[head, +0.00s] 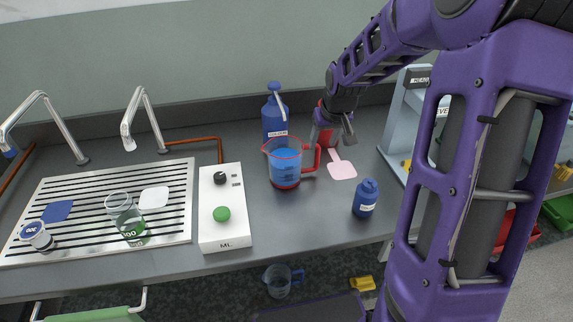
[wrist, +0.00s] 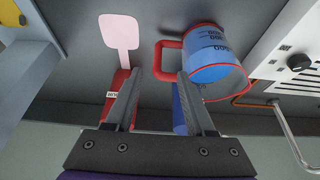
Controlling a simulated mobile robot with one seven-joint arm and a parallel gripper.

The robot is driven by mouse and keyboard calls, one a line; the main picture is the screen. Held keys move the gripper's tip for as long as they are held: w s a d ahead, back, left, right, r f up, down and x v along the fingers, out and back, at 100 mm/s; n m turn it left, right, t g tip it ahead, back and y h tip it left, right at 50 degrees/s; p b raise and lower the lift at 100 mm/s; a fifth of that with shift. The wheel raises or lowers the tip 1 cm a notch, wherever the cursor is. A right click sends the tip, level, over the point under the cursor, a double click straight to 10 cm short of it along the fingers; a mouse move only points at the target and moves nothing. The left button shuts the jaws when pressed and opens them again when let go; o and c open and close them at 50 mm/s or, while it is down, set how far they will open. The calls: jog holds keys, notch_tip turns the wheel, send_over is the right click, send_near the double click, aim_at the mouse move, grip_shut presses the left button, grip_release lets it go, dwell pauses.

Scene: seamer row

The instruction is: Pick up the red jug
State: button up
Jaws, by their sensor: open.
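The red jug (head: 285,175) is a clear measuring jug with a red rim, red base and red handle, holding blue liquid. It stands upright on the grey counter, right of the white control box. Its handle (head: 316,160) points right. In the wrist view the jug (wrist: 212,55) is at upper right, its handle (wrist: 160,58) just beyond the gap between my fingertips. My gripper (head: 333,132) is open and empty, behind and to the right of the jug, above the counter. It also shows in the wrist view (wrist: 159,75). I see no contact with the jug.
A blue wash bottle (head: 274,115) stands behind the jug. A pink paddle-shaped piece (head: 342,170) and a small blue bottle (head: 365,198) are to the right. The white box (head: 222,235) is left.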

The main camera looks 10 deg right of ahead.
aim_at(318, 156)
jog(key=b+x, duration=0.1)
jog(key=x, duration=0.9)
jog(key=shift+w+d+f, duration=0.1)
jog(key=shift+w+d, duration=0.05)
jog(key=shift+d, duration=0.05)
grip_shut()
dwell(1.1)
